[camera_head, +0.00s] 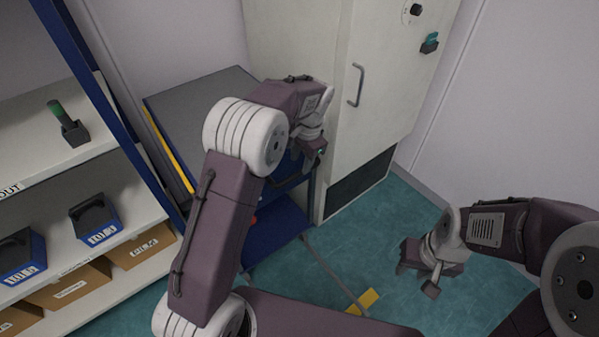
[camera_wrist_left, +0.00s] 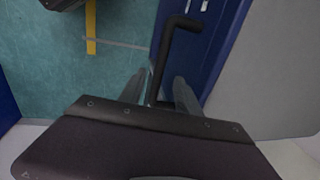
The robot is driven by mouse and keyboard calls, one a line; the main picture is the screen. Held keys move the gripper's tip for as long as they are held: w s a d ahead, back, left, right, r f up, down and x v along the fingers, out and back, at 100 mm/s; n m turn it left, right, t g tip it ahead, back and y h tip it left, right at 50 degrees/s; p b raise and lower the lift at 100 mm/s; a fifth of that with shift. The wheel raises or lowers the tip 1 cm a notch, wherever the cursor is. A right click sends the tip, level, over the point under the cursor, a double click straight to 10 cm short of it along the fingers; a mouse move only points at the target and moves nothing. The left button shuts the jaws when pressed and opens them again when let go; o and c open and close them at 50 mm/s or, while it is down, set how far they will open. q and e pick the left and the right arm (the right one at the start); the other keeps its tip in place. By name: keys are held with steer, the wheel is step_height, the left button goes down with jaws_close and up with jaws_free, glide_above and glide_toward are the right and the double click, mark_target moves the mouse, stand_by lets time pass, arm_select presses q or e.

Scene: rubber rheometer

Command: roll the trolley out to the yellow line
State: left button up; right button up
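The trolley (camera_head: 190,105) has a grey top and a blue frame, and stands between the shelving and the cabinet. Its blue lower shelf (camera_head: 277,240) shows below my left arm. The dark trolley handle (camera_wrist_left: 170,48) runs between the fingers of my left gripper (camera_wrist_left: 160,88) in the wrist view. Those fingers look apart, with a gap beside the bar. In the head view my left gripper (camera_head: 314,150) is at the trolley's front, partly hidden by its wrist. My right gripper (camera_head: 420,278) is open and empty over the floor. The yellow line (camera_head: 362,302) is on the floor in front.
A shelving unit (camera_head: 130,190) with bins stands close on the left. A tall pale cabinet (camera_head: 345,110) stands behind and right of the trolley. Green floor (camera_head: 335,260) lies open in front. A thin grey line (camera_wrist_left: 115,43) crosses the floor by the yellow line.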

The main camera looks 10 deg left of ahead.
mark_target(299, 172)
arm_select(q)
steer(key=f, duration=0.3)
steer(key=f+b, duration=0.1)
steer(key=f, duration=0.1)
steer(key=shift+w+a+f, duration=0.1)
steer(key=shift+w+a, duration=0.15)
steer(key=shift+a, duration=0.15)
jaws_close()
stand_by(0.9)
